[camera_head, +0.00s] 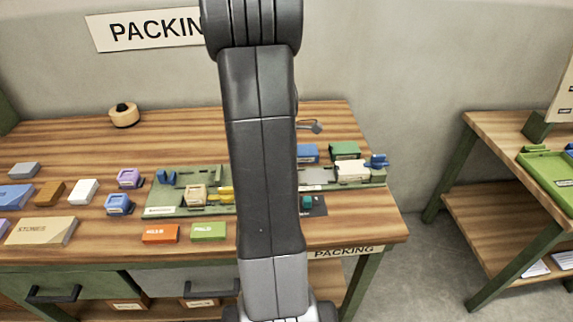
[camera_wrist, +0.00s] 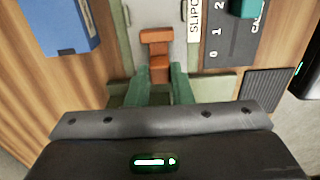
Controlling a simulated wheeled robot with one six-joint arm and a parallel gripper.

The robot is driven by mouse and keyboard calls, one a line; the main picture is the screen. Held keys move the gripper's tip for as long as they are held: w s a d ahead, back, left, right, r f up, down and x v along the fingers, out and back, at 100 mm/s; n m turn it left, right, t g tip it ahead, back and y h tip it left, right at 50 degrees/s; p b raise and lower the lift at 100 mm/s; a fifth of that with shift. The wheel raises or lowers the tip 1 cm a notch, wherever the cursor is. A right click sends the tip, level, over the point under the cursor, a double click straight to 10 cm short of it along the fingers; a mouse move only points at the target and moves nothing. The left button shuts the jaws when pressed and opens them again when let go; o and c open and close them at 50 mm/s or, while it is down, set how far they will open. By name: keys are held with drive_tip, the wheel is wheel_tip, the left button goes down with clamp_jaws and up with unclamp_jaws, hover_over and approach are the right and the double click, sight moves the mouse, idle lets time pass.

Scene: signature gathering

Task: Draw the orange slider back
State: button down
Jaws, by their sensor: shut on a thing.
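The orange slider (camera_wrist: 155,40) shows in the wrist view on a grey track (camera_wrist: 177,30), with a raised far part and a lower near part. My gripper (camera_wrist: 157,75) has two green fingers at either side of the slider's near part, and it is shut on it. In the head view my arm stands upright in the middle and hides my gripper and the slider. The green board (camera_head: 160,207) carrying several fixtures passes behind my arm.
Right of the track is a dark scale plate (camera_wrist: 222,50) with a teal piece (camera_wrist: 245,8). A blue block (camera_wrist: 55,28) lies left. Orange (camera_head: 160,234) and green (camera_head: 208,232) blocks lie along the bench front. Another table (camera_head: 480,195) stands right.

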drive_tip(key=c, duration=1.3)
unclamp_jaws()
drive_tip(key=shift+a, duration=0.35)
drive_tip(key=shift+d, duration=0.1)
wheel_tip(320, 180, up, 14)
drive_tip(key=shift+f, duration=0.1)
wheel_tip(320, 180, down, 14)
drive_tip(key=shift+d, duration=0.55)
